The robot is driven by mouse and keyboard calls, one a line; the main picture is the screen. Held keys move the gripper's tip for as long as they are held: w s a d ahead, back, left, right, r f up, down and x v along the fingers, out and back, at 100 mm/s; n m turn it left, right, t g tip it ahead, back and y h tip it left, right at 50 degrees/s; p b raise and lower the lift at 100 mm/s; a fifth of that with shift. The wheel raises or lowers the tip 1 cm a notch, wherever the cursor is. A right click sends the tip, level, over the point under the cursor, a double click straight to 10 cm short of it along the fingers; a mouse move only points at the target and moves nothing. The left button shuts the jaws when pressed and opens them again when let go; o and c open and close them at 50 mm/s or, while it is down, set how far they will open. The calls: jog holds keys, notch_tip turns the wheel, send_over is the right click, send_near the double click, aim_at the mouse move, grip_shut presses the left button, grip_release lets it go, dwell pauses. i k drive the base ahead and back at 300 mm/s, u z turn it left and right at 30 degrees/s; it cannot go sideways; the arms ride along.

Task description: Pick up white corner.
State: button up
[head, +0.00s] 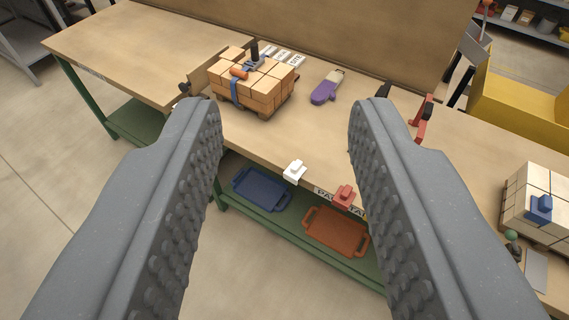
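The white corner (294,172) is a small white piece at the front edge of the workbench (255,140), seen between my fingers in the head view. My gripper (286,115) is open and empty. Its two grey studded fingers frame the bench, and the white corner lies beyond them, apart from both. A similar red corner (344,196) sits at the same edge to the right of the white one, close to my right finger.
A strapped stack of tan bricks (258,90) stands on the bench. A purple and beige item (326,88) lies to its right. Blue (262,190) and orange (336,232) trays lie on the green lower shelf. Another wrapped stack (540,185) stands at the far right.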

aim_at(293, 172)
jog(key=z, duration=0.1)
jog(key=i, duration=0.4)
jog(key=u, duration=1.95)
jog(key=k, duration=1)
jog(key=z, duration=0.7)
jog(key=i, duration=0.9)
